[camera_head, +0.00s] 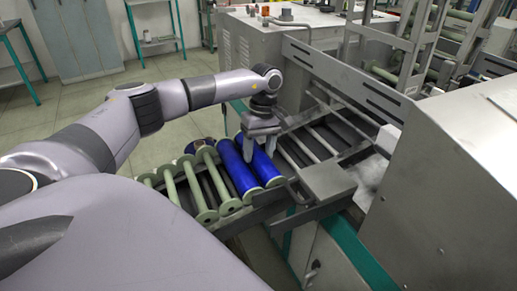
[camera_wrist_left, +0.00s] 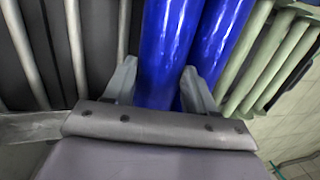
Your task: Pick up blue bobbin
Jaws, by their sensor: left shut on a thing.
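Two blue bobbins lie side by side on the slanted rack. The right one (camera_head: 266,169) is partly covered by my left gripper (camera_head: 259,153), which reaches down over it from above. In the left wrist view the fingers stand on both sides of this blue bobbin (camera_wrist_left: 165,45), and the gripper (camera_wrist_left: 158,85) is shut on it. The other blue bobbin (camera_head: 234,168) lies right beside it, outside the grip, and also shows in the wrist view (camera_wrist_left: 217,45). The held bobbin still appears down in the row. My right gripper is not in view.
Several pale green bobbins (camera_head: 203,188) lie left of the blue ones on the rack. Bare metal bars (camera_head: 312,143) of the rack run to the right. A large grey machine housing (camera_head: 440,190) stands at the right, and a grey cabinet (camera_head: 262,50) behind.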

